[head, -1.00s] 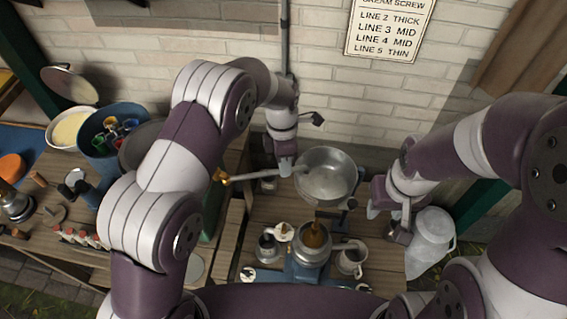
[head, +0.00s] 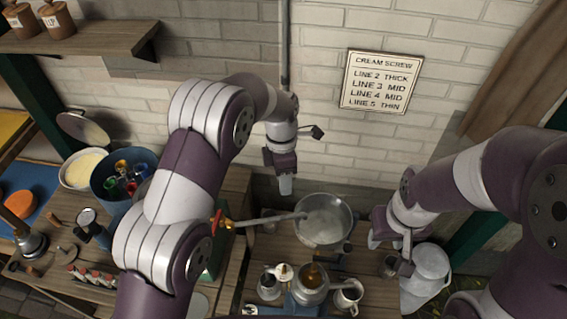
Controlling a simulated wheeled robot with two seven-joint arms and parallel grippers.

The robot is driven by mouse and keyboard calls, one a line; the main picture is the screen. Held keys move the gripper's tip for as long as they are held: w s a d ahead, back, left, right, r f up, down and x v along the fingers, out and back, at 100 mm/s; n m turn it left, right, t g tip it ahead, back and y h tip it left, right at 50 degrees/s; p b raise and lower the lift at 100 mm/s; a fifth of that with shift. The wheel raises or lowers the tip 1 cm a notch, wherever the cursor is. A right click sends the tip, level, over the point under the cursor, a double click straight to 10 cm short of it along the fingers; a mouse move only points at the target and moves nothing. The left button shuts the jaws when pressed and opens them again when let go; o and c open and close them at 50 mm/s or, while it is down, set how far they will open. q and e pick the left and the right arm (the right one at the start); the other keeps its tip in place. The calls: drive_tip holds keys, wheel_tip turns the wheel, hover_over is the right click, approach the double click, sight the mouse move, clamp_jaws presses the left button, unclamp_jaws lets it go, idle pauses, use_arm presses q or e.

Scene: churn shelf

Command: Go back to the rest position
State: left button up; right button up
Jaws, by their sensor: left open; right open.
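My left gripper (head: 285,185) hangs above the wooden bench, just left of and behind the metal bowl (head: 322,226), near the brick wall. It holds nothing that I can see. My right gripper (head: 391,246) is at the right end of the bench, beside a small dark cup (head: 389,266) and a pale milk can (head: 428,268). Its fingers are partly hidden by the wrist, and I cannot tell whether they touch the cup.
A pipe with a red-and-yellow fitting (head: 222,223) runs to the bowl. A brass-topped machine (head: 312,280) and small jugs (head: 347,296) stand in front. A blue tub (head: 118,160) is at left. A sign (head: 381,82) hangs on the wall.

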use_arm(q)
drive_tip(key=shift+w+r, duration=0.1)
drive_tip(key=shift+r, duration=0.15)
use_arm(e)
drive_tip(key=shift+r, duration=0.25)
